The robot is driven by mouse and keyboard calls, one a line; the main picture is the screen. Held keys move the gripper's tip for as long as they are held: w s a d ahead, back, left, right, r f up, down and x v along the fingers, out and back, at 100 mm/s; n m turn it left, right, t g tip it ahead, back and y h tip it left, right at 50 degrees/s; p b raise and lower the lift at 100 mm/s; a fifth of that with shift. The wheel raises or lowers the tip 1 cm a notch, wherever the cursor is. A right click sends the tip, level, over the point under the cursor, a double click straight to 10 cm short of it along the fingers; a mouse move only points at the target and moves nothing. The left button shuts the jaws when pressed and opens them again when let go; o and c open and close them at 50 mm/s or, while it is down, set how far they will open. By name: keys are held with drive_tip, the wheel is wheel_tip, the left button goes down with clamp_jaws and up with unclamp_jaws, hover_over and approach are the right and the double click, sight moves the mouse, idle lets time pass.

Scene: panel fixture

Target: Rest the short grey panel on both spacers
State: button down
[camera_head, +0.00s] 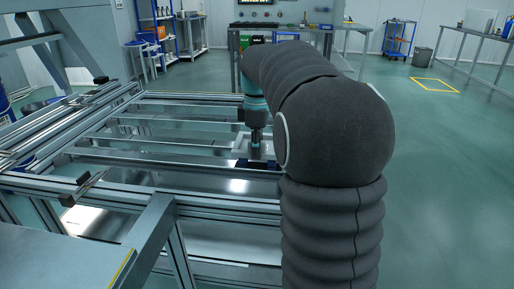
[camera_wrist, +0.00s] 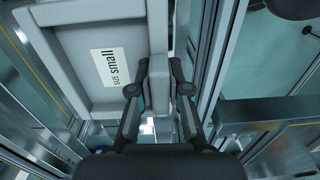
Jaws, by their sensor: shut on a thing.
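The short grey panel (camera_wrist: 85,57) fills the upper left of the wrist view. My gripper (camera_wrist: 160,78) is shut on the panel's raised edge, one finger on each side. In the head view my gripper (camera_head: 256,150) points down over the frame, and a little of the panel (camera_head: 267,146) shows beside it. My arm hides much of it there. I cannot make out either spacer for sure, nor whether the panel touches anything below.
An aluminium-profile frame (camera_head: 185,197) with several crossbars surrounds the panel. A rail (camera_wrist: 224,62) runs close on the right of my gripper in the wrist view. A clamp-like part (camera_head: 80,190) sits on the frame's left.

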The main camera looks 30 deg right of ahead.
drive_tip(key=shift+f, duration=0.15)
drive_tip(key=c, duration=1)
unclamp_jaws()
drive_tip(key=shift+c, duration=0.2)
drive_tip(key=r, duration=1.1)
drive_tip(key=shift+w+d+r, duration=0.1)
drive_tip(key=shift+w+r, duration=0.1)
drive_tip(key=shift+r, duration=0.25)
drive_tip(key=shift+s+a, duration=0.25)
drive_tip(key=s+a+f+m+t, duration=0.3)
drive_tip(key=s+a+f+m, duration=0.15)
drive_tip(key=s+a, duration=0.5)
drive_tip(key=s+a+f+m+t, duration=0.3)
drive_tip(key=s+f+m, duration=0.3)
drive_tip(key=s+f, duration=0.6)
drive_tip(key=shift+s+a+f+m, duration=0.35)
drive_tip(key=shift+s+a, duration=0.1)
drive_tip(key=shift+s, duration=0.7)
